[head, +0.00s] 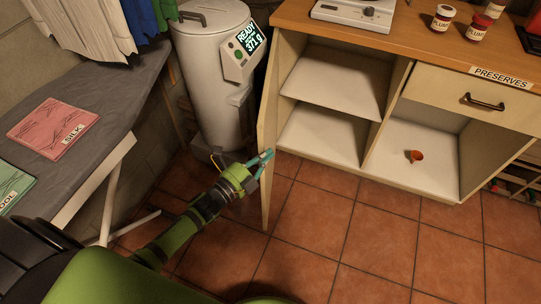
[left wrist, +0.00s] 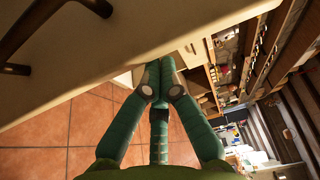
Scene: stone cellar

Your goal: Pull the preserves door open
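The preserves cabinet (head: 437,62) stands at the right, with a PRESERVES label on its top edge. Its pale door (head: 268,130) stands swung well out at the left side, seen nearly edge-on, and the shelves inside show. In the left wrist view the door (left wrist: 140,50) crosses the upper left, with a dark handle (left wrist: 38,42) on it. My left gripper (head: 265,158) is at the door's edge, away from the handle. In the left wrist view its teal fingers (left wrist: 165,78) are drawn together, with nothing visible between them. Whether they touch the door is unclear. My right gripper is out of view.
A grey canister with a lit display (head: 250,42) stands behind the door. An ironing board (head: 85,85) with folded cloths is at the left. A small orange cup (head: 415,156) sits in the right compartment. The tiled floor (head: 335,235) before the cabinet is clear.

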